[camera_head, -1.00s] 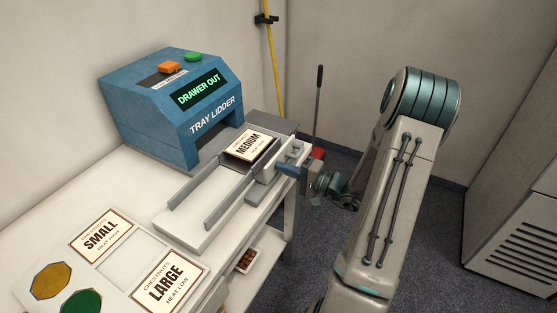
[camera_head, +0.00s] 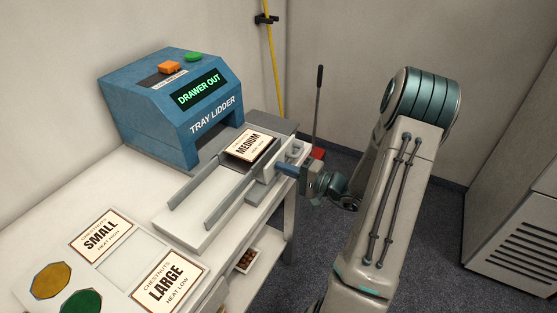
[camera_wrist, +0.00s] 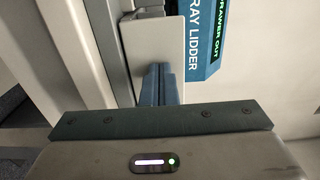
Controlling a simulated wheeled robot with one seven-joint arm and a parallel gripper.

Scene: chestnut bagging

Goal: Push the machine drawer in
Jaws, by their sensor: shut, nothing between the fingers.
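The blue tray lidder (camera_head: 170,110) stands at the back of the white bench, and its display reads DRAWER OUT. A card marked MEDIUM (camera_head: 248,146) lies over the drawer by the machine mouth. My gripper (camera_head: 284,168) is shut and empty, its blue fingers at the drawer's outer right side. In the wrist view the shut fingers (camera_wrist: 158,84) point at a pale plate (camera_wrist: 150,45). I cannot tell whether they touch it.
SMALL (camera_head: 100,234) and LARGE (camera_head: 166,284) cards lie on the bench front, near a yellow disc (camera_head: 51,281) and a green disc (camera_head: 82,303). A small box of brown items (camera_head: 246,259) sits on the shelf below. A yellow pole (camera_head: 273,60) stands behind the bench.

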